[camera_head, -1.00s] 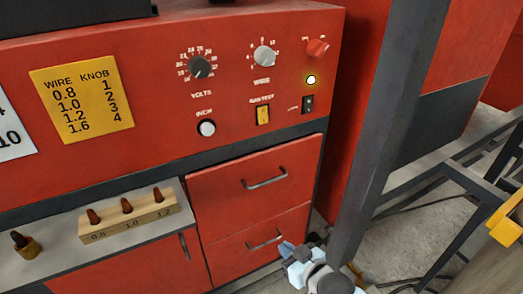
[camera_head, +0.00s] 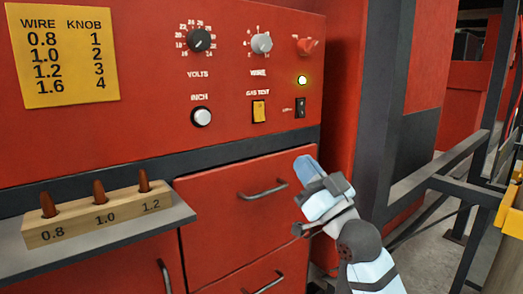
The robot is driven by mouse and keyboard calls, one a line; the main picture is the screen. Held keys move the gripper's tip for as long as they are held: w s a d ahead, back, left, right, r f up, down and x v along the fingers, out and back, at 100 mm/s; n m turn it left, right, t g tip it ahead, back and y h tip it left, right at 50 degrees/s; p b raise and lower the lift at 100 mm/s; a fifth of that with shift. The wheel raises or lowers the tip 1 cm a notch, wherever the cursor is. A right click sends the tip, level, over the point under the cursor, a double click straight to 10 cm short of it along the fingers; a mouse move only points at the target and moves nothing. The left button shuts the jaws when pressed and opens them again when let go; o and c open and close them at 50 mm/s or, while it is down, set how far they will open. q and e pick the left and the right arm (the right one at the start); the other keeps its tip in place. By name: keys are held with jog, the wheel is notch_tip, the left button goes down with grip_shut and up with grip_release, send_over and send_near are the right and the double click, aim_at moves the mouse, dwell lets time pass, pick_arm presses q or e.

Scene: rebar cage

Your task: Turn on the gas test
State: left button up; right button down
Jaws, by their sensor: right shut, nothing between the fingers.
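The gas test switch (camera_head: 258,110) is a yellow rocker on the red machine panel (camera_head: 140,120), under the words GAS TEST. Which way it is tipped is too small to tell. My right gripper (camera_head: 306,168) is in front of the red drawers, below and to the right of the switch and apart from it. Its fingers are together and empty, with the blue tip pointing up and left. My left gripper is not in view.
Drawer handles (camera_head: 263,189) stick out below. A grey post (camera_head: 385,100) stands right.

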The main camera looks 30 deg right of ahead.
jog(key=shift+s+r, duration=0.2)
jog(key=shift+r, duration=0.05)
send_near(260, 114)
notch_tip(260, 114, up, 4)
jog(key=w, duration=0.2)
jog(key=shift+w+a+f+b, duration=0.1)
jog(key=shift+w+b, duration=0.25)
jog(key=shift+w, duration=1.2)
